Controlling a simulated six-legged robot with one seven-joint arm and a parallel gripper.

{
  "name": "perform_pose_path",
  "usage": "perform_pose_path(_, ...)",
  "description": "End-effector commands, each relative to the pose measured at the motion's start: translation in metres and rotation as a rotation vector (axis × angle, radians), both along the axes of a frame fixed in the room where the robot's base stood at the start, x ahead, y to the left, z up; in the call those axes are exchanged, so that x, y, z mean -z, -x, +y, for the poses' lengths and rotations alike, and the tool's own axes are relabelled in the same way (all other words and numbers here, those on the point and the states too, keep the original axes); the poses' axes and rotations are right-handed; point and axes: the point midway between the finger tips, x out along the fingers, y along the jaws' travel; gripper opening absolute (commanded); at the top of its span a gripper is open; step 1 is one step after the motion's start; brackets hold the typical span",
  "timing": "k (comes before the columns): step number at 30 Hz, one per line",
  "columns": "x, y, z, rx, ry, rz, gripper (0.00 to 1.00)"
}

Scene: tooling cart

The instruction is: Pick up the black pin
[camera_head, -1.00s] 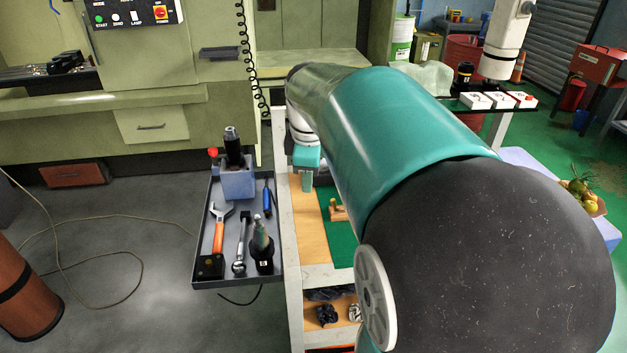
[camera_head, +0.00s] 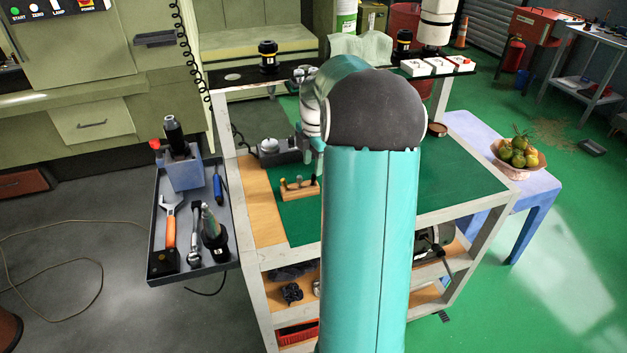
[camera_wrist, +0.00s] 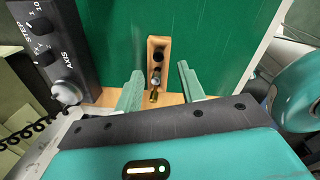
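A small wooden block (camera_head: 300,190) stands on the green cart top in the head view, with a few small pins upright in it. It also shows in the wrist view (camera_wrist: 164,44), roughly ahead of my fingers. A dark round pin end, seemingly the black pin (camera_wrist: 158,57), shows toward its far end, and a brass-coloured pin (camera_wrist: 154,96) at its near end. The pins are too small to tell apart surely in the head view. My gripper (camera_wrist: 160,68) is open with nothing between its two green fingers. The block appears between and beyond them, apart from both.
A grey control box (camera_head: 287,150) sits behind the block; its knobs show at left in the wrist view. A tool tray (camera_head: 158,225) hangs at the cart's left. A black tool holder (camera_head: 268,57) stands behind. The green cart top (camera_head: 460,175) is clear at right.

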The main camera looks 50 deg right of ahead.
Motion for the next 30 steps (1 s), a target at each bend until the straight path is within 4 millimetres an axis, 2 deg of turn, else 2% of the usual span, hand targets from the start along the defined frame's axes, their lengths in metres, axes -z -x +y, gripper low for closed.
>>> perform_pose_path(5,0.013,0.0,-0.002,0.0,-0.001,0.0,0.39)
perform_pose_path(14,0.054,-0.003,-0.007,0.001,-0.001,0.0,0.39)
perform_pose_path(22,0.058,-0.003,-0.007,0.001,0.0,-0.001,0.39)
perform_pose_path(23,0.058,-0.003,-0.007,0.001,0.0,-0.001,0.36)
perform_pose_path(28,0.057,-0.003,-0.007,0.001,0.001,-0.002,0.02)
perform_pose_path(30,0.057,-0.003,-0.007,0.001,0.001,-0.002,0.0)
